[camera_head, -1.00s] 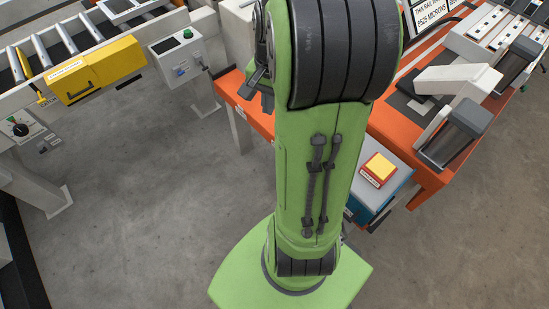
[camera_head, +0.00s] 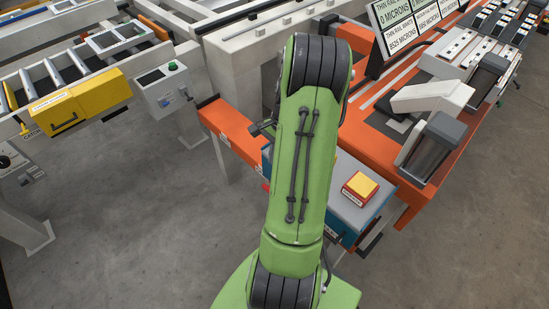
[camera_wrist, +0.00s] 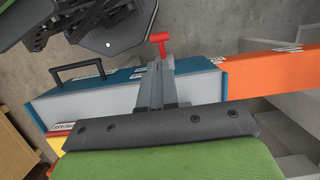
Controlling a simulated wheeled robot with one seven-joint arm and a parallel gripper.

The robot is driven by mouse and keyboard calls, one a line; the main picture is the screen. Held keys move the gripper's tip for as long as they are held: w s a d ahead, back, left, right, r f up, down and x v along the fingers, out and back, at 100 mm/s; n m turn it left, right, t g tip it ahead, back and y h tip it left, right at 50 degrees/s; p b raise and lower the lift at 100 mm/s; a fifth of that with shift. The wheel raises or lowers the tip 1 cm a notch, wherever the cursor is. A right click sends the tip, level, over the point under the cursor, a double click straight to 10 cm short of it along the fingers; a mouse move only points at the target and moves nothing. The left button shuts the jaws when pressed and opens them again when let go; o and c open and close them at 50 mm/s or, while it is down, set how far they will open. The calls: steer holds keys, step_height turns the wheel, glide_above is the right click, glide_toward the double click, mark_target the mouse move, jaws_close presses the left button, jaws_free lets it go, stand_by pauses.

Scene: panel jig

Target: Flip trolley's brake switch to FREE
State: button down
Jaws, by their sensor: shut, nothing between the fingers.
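A red T-shaped handle (camera_wrist: 160,40) sticks out past the long edge of a blue unit (camera_wrist: 215,75) with a grey top, in the wrist view. I see no readable FREE mark, so I cannot tell whether this handle is the brake switch. My gripper (camera_wrist: 162,68) has its grey fingers together, with nothing visible between them. Its tips appear in line with the red handle; contact cannot be told. In the head view the blue unit (camera_head: 345,208) stands right of my green arm, which hides part of it and the gripper.
A red-and-yellow button box (camera_head: 361,187) sits on the unit. A black handle (camera_wrist: 80,72) is on its side. An orange beam (camera_head: 232,130) and orange bench (camera_head: 440,165) adjoin it. A yellow box (camera_head: 90,100) and roller conveyor lie left. The floor at lower left is clear.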

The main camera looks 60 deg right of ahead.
steer(key=b+x, duration=0.3)
steer(key=x, duration=0.7)
steer(key=shift+f, duration=0.1)
